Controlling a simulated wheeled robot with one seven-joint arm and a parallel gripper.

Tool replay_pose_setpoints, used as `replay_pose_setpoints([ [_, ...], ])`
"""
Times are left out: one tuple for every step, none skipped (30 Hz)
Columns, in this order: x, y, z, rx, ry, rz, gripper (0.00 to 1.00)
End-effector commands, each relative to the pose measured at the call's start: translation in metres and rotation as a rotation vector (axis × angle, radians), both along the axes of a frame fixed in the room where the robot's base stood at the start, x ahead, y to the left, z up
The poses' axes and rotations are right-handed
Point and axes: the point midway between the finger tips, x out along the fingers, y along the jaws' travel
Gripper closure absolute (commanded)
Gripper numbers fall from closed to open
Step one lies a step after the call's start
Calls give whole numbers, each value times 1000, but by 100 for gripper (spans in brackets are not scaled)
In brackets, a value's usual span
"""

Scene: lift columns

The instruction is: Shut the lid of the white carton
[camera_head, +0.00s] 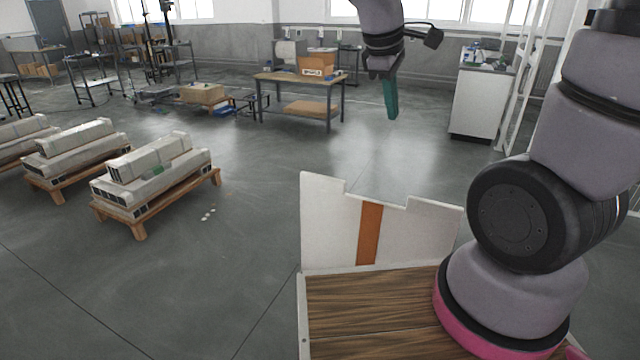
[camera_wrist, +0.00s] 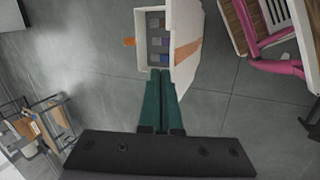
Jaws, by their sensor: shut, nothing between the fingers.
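The white carton (camera_wrist: 142,62) stands on the floor in the wrist view, open, with grey, purple and blue pieces inside. Its raised lid (camera_wrist: 184,28) is the white flap with an orange stripe, on the carton's right side there. In the head view the lid (camera_head: 332,225) stands up beyond the wooden deck and hides the carton body. My gripper (camera_head: 391,116) has teal fingers pointing down, shut and empty. In the wrist view the fingertips (camera_wrist: 162,72) overlap the carton's near edge; contact cannot be told.
My wooden deck (camera_head: 370,300) lies on the robot side of the lid. Pallets with long white parts (camera_head: 155,175) stand at left. A workbench (camera_head: 300,82) with a cardboard box and a white cabinet (camera_head: 483,100) stand farther back. The floor between is clear.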

Motion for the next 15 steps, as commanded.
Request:
replay_pose_setpoints([
  [8, 14, -16, -85, 45, 136, 100],
  [12, 22, -23, -137, 66, 220, 100],
  [18, 33, -34, -204, 95, 332, 100],
  [22, 42, -42, -254, 113, 418, 100],
  [26, 52, -51, -301, 132, 504, 100],
  [31, 66, -63, -365, 156, 619, 100],
  [34, 77, -72, -411, 173, 706, 100],
  [36, 88, -81, -456, 189, 790, 100],
  [38, 103, -93, -511, 207, 899, 100],
  [39, 115, -102, -550, 219, 978, 100],
  [39, 125, -111, -584, 229, 1049, 100],
  [39, 139, -122, -629, 241, 1139, 100],
  [38, 148, -129, -657, 247, 1200, 100],
  [37, 156, -136, -682, 254, 1252, 100],
  [35, 167, -144, -711, 259, 1316, 100],
])
